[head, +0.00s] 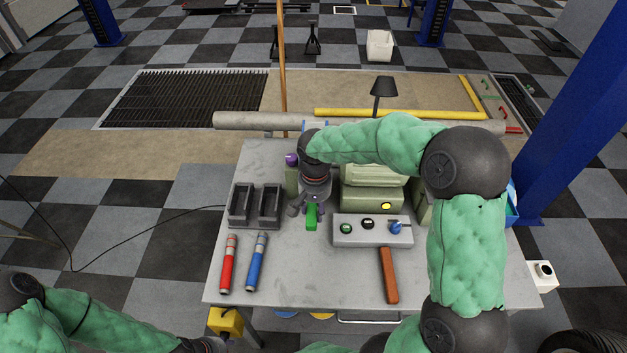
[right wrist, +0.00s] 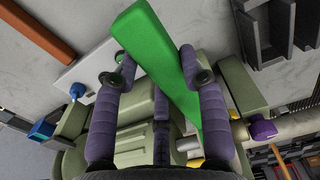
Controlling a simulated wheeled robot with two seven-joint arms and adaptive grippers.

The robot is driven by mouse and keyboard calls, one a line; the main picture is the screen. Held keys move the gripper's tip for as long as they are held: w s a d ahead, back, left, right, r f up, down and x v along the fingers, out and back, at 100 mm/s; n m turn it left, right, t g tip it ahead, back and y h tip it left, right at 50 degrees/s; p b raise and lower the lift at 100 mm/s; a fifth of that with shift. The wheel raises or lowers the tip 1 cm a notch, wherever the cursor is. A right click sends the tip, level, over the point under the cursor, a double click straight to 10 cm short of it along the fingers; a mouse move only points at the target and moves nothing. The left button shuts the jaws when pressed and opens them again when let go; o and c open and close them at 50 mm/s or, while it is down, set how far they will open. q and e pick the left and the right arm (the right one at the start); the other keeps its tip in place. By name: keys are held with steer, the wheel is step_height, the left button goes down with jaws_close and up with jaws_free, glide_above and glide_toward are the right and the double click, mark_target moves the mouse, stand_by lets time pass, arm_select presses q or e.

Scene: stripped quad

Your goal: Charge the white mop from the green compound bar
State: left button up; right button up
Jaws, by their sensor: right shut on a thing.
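My right gripper (head: 311,208) points down over the bench, in front of the olive machine (head: 372,198). It is shut on the green compound bar (head: 311,217). In the right wrist view the bar (right wrist: 150,45) lies slanted between the fingers (right wrist: 161,78), its near end sticking out past them. I cannot make out a white mop for certain in either view; my right arm hides part of the machine. A purple-ended part (head: 291,160) stands at the machine's left and also shows in the wrist view (right wrist: 262,130). My left gripper is out of view; only that arm shows at lower left.
A grey control box (head: 372,233) with knobs stands in front of the machine. Black bins (head: 255,204), a red tube (head: 228,264), a blue tube (head: 257,262) and a brown bar (head: 389,275) are on the grey bench (head: 325,282). The bench's front middle is clear.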

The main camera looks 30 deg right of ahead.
stand_by(0.8)
steer(key=s+a+r, duration=0.1)
steer(key=s+a, duration=0.2)
steer(key=s, duration=0.3)
steer(key=shift+a, duration=0.3)
steer(key=shift+w, duration=0.1)
stand_by(0.8)
